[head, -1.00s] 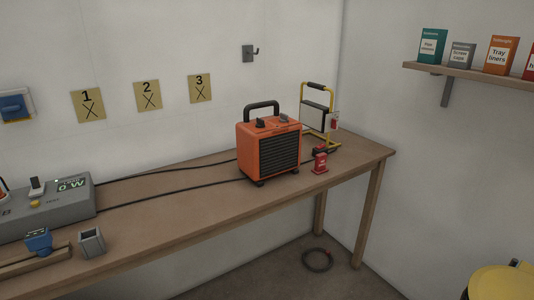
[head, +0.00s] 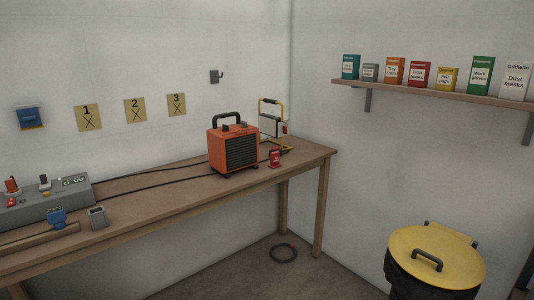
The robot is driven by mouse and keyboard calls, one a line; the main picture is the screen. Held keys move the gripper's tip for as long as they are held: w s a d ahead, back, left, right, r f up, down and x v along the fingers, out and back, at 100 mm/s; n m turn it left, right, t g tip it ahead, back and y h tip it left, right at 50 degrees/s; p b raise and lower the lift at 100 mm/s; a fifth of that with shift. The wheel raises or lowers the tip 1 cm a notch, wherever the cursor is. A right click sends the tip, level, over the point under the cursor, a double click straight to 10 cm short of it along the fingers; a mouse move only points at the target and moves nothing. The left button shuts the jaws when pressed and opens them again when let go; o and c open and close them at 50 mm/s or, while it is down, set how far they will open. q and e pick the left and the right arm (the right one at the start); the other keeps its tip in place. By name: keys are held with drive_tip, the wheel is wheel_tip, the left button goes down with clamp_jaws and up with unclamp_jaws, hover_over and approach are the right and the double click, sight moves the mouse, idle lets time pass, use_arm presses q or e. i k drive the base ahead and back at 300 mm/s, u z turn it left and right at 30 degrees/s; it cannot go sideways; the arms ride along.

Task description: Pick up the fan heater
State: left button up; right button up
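The fan heater (head: 233,150) is an orange box with a dark front grille and a black carry handle on top. It stands upright on the wooden bench (head: 180,205), toward the bench's right end. Dark cables run along the bench between the heater's area and a grey meter box (head: 50,202) on the left. Neither of my grippers shows in the head view.
A yellow-framed work lamp (head: 270,122) and a small red item (head: 275,159) stand right of the heater. A yellow-lidded bin (head: 437,255) stands on the floor at right. A shelf (head: 430,93) holds several boxes. A cable coil (head: 283,253) lies on the floor.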

sight(236, 149)
drive_tip(key=z, duration=0.3)
drive_tip(key=i, duration=2.4)
drive_tip(key=u, duration=2.15)
